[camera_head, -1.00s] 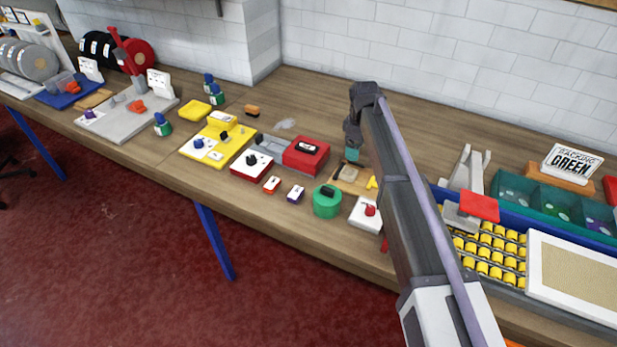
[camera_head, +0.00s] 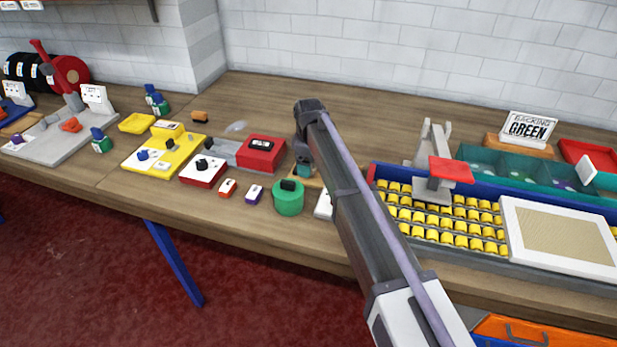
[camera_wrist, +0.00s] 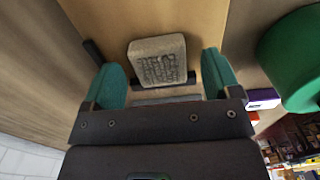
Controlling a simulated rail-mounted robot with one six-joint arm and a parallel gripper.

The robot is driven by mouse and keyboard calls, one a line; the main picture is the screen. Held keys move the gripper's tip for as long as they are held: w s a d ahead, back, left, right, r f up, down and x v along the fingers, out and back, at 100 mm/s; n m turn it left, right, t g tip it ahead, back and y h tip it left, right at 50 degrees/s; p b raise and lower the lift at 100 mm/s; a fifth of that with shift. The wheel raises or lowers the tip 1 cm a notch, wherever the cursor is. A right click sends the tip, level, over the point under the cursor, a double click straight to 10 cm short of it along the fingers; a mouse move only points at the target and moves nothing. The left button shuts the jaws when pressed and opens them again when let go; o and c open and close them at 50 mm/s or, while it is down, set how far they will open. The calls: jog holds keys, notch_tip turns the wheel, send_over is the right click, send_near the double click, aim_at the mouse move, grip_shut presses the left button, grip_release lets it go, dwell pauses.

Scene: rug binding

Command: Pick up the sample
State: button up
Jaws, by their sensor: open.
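A small grey-beige square block with raised markings, which looks like the sample (camera_wrist: 157,58), lies on a light wooden board (camera_wrist: 215,20) in the wrist view. My gripper (camera_wrist: 163,78) is open, with one teal finger on either side of the block's near end and gaps between them and it. I cannot tell whether the fingers are level with the block. In the head view my gripper (camera_head: 303,171) points down at the board, just behind the green round container (camera_head: 288,202). My arm hides most of the board there, and the block cannot be made out.
The green round container (camera_wrist: 298,60) stands close by on the right in the wrist view. A red box (camera_head: 262,151) is left of my gripper. A rack of yellow spools (camera_head: 440,225) and a grey stand with a red top (camera_head: 450,170) are to the right. The table behind is clear.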

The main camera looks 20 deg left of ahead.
jog(key=shift+f, duration=0.2)
jog(key=shift+c, duration=0.2)
jog(key=c, duration=1)
